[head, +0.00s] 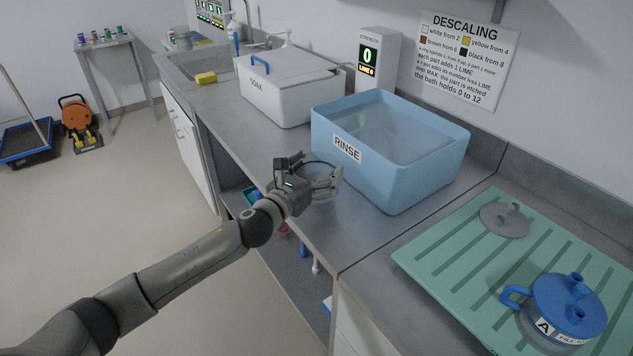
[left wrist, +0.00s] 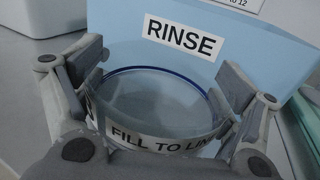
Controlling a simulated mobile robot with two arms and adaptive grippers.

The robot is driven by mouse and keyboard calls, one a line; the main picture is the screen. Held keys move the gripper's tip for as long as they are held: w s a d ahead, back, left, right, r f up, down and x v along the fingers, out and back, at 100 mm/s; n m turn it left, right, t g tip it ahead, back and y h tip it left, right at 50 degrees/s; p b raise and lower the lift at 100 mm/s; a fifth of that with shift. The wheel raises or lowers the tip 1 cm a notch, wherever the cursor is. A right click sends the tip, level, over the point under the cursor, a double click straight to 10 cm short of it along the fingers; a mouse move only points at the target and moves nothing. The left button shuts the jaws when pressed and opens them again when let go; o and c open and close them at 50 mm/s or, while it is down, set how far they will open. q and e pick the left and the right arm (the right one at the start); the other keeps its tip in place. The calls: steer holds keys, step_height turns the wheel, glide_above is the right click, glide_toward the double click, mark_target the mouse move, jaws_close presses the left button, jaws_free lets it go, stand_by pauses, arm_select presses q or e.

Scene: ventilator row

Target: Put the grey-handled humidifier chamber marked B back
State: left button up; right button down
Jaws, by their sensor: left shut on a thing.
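My left gripper (head: 318,178) is shut on a clear round chamber body (left wrist: 155,100), in front of the RINSE basin. The chamber has a dark blue ring and a "FILL TO LINE" label in the left wrist view; no lid is on it. My fingers (left wrist: 163,80) press its two sides. I cannot read a letter B or see a grey handle, nor tell whether its base touches the counter. A grey lid (head: 505,220) lies on the green ribbed mat (head: 450,246). A blue-lidded chamber marked A (head: 567,306) stands on the mat's near part. My right gripper is not in view.
The blue RINSE basin (head: 400,180) stands just behind my gripper. A white lidded SOAK box (head: 290,95) stands further left, with a display unit (head: 378,60) reading 0 by the wall. Bare counter (head: 405,222) lies between basin and mat.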

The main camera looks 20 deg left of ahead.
mark_target(325, 171)
arm_select(q)
steer(key=shift+w+a+f, duration=0.1)
steer(key=shift+w+f, duration=0.1)
steer(key=shift+f, duration=0.1)
steer(key=shift+f+b, duration=0.35)
steer(key=shift+f, duration=1.1)
steer(key=o, duration=1.2)
steer(key=shift+f, duration=0.25)
steer(key=shift+c, duration=0.2)
steer(key=shift+r, duration=0.2)
steer(key=b+v, duration=0.1)
steer(key=v, duration=1.1)
